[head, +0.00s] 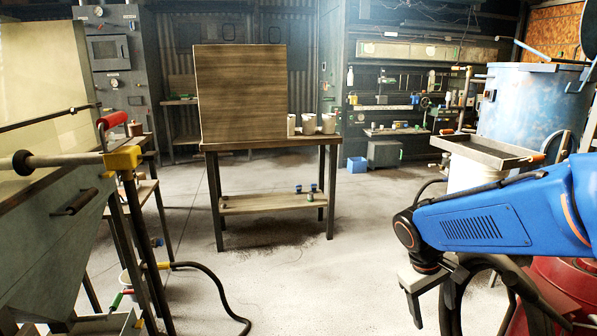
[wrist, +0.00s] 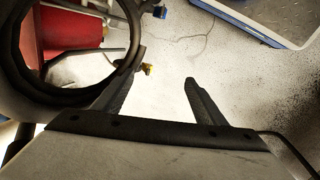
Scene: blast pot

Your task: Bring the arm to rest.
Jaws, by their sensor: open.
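My gripper (head: 432,318) hangs from the blue arm at the lower right of the head view, pointing down. In the wrist view its two dark fingers (wrist: 165,78) are spread apart with only pale floor between them. It holds nothing. The blue arm (head: 490,218) is bent, with its forearm reaching left from the right edge. A red vessel (head: 562,285) stands partly hidden behind the arm. Red also shows in the wrist view (wrist: 75,30), beside a thick black hose loop close to the left finger.
A table (head: 268,143) with a wooden board (head: 240,93) and several pale cups stands ahead. A blast cabinet (head: 45,220) fills the left. A tray (head: 487,150) and a blue drum (head: 530,100) stand at right. A black hose (head: 215,280) lies on the floor.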

